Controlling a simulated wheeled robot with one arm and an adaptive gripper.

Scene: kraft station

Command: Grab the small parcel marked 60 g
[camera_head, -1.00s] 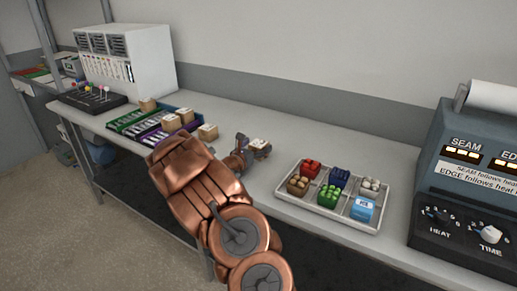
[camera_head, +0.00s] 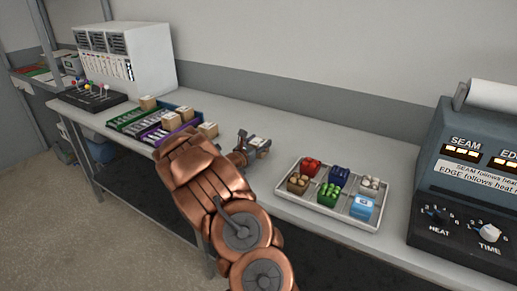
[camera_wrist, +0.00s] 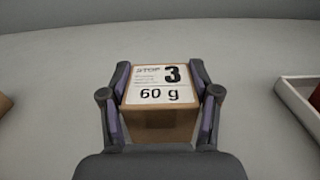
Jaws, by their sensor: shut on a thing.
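The small parcel marked 60 g (camera_wrist: 160,117) is a brown box with a white label on top reading "STOP", "3" and "60 g". In the wrist view it sits between the two fingers of my gripper (camera_wrist: 160,112), which is shut on its left and right sides. In the head view the parcel (camera_head: 258,143) shows at the tip of my gripper (camera_head: 250,148), over the table between the coloured trays and the grey tray. Whether it touches the tabletop is hard to tell.
A grey compartment tray (camera_head: 283,188) with coloured items stands right of the parcel. Green (camera_head: 125,120) and purple (camera_head: 150,136) trays with other brown boxes lie to the left. A sealing machine (camera_head: 470,180) is at far right. The table (camera_head: 300,137) behind is clear.

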